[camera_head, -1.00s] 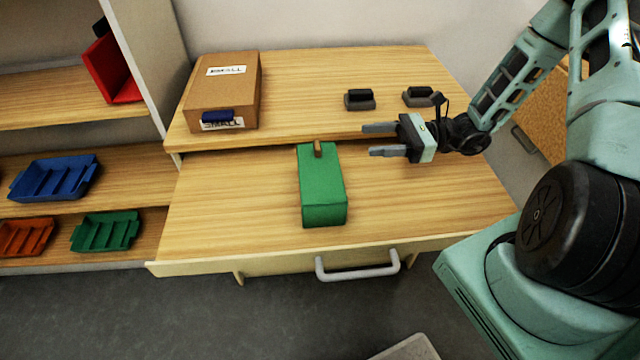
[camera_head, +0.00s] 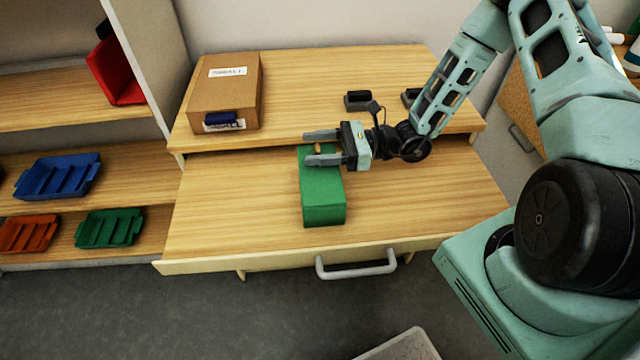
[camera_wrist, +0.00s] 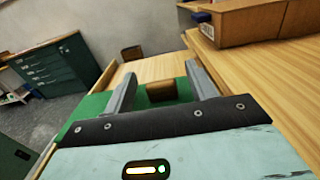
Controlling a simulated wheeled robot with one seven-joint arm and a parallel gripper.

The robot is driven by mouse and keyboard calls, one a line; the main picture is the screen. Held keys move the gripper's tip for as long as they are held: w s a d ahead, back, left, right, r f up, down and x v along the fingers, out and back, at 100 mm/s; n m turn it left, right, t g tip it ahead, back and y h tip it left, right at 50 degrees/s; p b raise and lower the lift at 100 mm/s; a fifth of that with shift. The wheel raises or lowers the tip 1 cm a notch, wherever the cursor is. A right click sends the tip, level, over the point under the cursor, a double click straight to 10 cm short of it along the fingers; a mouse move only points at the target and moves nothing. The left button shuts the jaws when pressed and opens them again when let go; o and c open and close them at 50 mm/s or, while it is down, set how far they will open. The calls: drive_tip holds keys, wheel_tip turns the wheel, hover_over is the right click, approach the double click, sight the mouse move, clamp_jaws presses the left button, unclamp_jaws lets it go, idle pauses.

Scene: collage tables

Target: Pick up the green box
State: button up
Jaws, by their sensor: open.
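The green box (camera_head: 323,200) sits in the pulled-out drawer, below the table top. A small brown handle or tab (camera_wrist: 161,91) stands on its far end. My gripper (camera_head: 322,147) is open over that far end, coming from the right. In the wrist view the two fingers (camera_wrist: 162,90) lie on either side of the brown tab, with green surface beneath and around them. I cannot tell whether the fingers touch the tab or the box.
A cardboard box (camera_head: 222,90) with a label stands on the table top at left. Small dark blocks (camera_head: 358,100) lie behind my gripper. The drawer (camera_head: 410,205) is bare right of the green box. Blue (camera_head: 58,176), orange and green trays are on the left shelves.

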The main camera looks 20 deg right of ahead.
clamp_jaws()
